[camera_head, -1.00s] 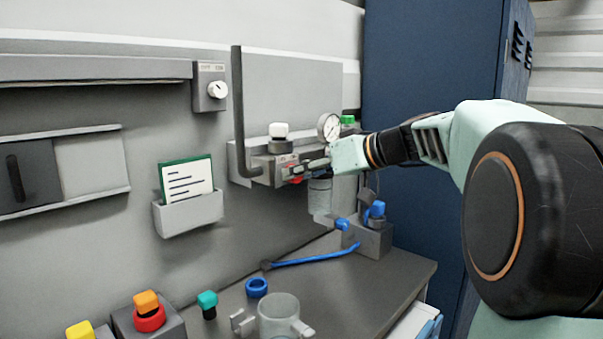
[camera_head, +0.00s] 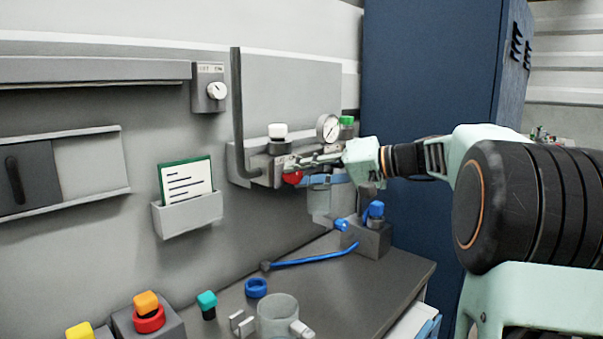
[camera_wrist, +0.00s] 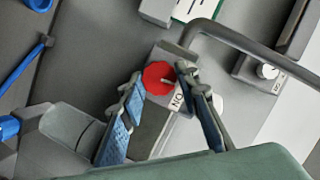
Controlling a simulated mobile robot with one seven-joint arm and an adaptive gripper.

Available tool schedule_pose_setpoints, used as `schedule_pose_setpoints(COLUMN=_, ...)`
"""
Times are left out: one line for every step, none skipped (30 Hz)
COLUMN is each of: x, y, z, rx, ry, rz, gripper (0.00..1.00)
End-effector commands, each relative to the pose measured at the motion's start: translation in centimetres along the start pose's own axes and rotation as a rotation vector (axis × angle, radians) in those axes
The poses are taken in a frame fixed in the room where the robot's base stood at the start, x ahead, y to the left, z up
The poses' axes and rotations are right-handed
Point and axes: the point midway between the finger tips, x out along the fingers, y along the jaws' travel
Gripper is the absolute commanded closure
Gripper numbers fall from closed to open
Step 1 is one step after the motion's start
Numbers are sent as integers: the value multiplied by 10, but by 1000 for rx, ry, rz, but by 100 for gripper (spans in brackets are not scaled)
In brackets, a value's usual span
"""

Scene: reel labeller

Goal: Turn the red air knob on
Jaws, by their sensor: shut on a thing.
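The red air knob (camera_head: 292,178) sits low on the grey valve block (camera_head: 262,169) on the wall panel. In the wrist view the red knob (camera_wrist: 157,79) lies between my two fingertips. It bears a small pale mark toward its right side, and an "ON" label (camera_wrist: 178,101) shows just beside it. My gripper (camera_wrist: 161,74) is shut on the knob, one blue-padded finger on each side. In the head view my gripper (camera_head: 303,163) reaches the knob from the right. The fingers hide part of the block, and I cannot tell the knob's exact setting.
A round gauge (camera_head: 328,128), a white knob (camera_head: 277,131) and a green cap (camera_head: 346,120) are close to my gripper. A dark bent pipe (camera_head: 237,115) runs left of the block.

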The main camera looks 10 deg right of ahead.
Motion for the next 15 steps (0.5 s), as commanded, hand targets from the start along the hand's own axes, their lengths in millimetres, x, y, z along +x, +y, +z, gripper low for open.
schedule_pose_setpoints(x=0, y=1, z=-1, rx=44, ry=1, rz=-18, gripper=95)
schedule_pose_setpoints(x=0, y=1, z=0, rx=70, ry=0, rz=-29, gripper=95)
schedule_pose_setpoints(x=0, y=1, z=-1, rx=106, ry=0, rz=-44, gripper=95)
schedule_pose_setpoints(x=0, y=1, z=-1, rx=132, ry=1, rz=-55, gripper=95)
schedule_pose_setpoints(x=0, y=2, z=-1, rx=158, ry=1, rz=-65, gripper=95)
schedule_pose_setpoints(x=0, y=2, z=0, rx=194, ry=1, rz=-80, gripper=95)
schedule_pose_setpoints(x=0, y=2, z=0, rx=220, ry=1, rz=-92, gripper=95)
schedule_pose_setpoints(x=0, y=2, z=0, rx=247, ry=1, rz=-102, gripper=95)
schedule_pose_setpoints(x=0, y=3, z=0, rx=282, ry=1, rz=-116, gripper=95)
schedule_pose_setpoints(x=0, y=3, z=0, rx=308, ry=1, rz=-127, gripper=95)
schedule_pose_setpoints(x=0, y=3, z=0, rx=335, ry=1, rz=-138, gripper=95)
schedule_pose_setpoints(x=0, y=3, z=0, rx=369, ry=1, rz=-153, gripper=95)
schedule_pose_setpoints(x=0, y=4, z=0, rx=396, ry=1, rz=-164, gripper=95)
schedule_pose_setpoints(x=0, y=4, z=0, rx=421, ry=2, rz=-175, gripper=95)
schedule_pose_setpoints(x=0, y=4, z=0, rx=454, ry=2, rz=-188, gripper=95)
